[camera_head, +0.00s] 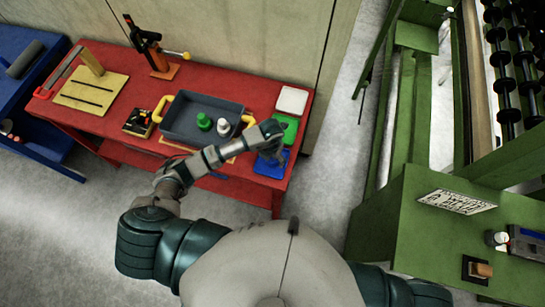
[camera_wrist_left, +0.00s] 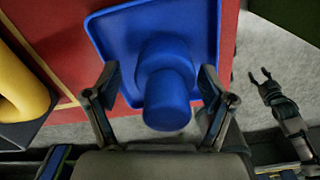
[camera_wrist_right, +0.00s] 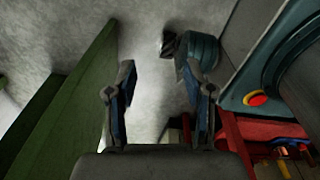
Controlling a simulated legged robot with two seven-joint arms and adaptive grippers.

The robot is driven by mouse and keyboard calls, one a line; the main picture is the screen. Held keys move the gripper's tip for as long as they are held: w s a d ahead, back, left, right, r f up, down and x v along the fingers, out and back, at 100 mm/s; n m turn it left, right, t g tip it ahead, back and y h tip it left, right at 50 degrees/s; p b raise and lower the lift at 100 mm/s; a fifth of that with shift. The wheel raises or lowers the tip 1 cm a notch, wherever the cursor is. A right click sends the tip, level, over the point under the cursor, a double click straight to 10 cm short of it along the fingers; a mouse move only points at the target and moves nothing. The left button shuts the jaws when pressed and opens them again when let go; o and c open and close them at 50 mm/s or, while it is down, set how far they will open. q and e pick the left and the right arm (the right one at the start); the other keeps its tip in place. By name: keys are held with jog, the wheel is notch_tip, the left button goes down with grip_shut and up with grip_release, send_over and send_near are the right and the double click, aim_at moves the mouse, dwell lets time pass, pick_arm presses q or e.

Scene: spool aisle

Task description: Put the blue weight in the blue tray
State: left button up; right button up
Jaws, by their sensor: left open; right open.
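The blue weight (camera_wrist_left: 166,85) stands on the blue tray (camera_wrist_left: 112,45), inside its raised rim. My left gripper (camera_wrist_left: 158,85) is open, with one finger on each side of the weight and a visible gap to each. In the head view, the blue tray (camera_head: 267,170) lies at the front right corner of the red table, and my left gripper (camera_head: 274,148) is over it, hiding much of the weight. My right gripper (camera_wrist_right: 160,78) is open and empty, with grey floor beyond it.
A grey bin (camera_head: 177,132) with yellow handles holds a green weight (camera_head: 204,121) and a white weight (camera_head: 223,126). A green tray (camera_head: 288,127) and a white tray (camera_head: 292,99) lie behind the blue one. Green machinery (camera_head: 400,215) stands to the right, across an aisle.

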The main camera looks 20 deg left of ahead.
pick_arm(q)
notch_tip(320, 180, up, 12)
jog(key=shift+d+r+b, duration=0.1)
jog(key=shift+b, duration=0.55)
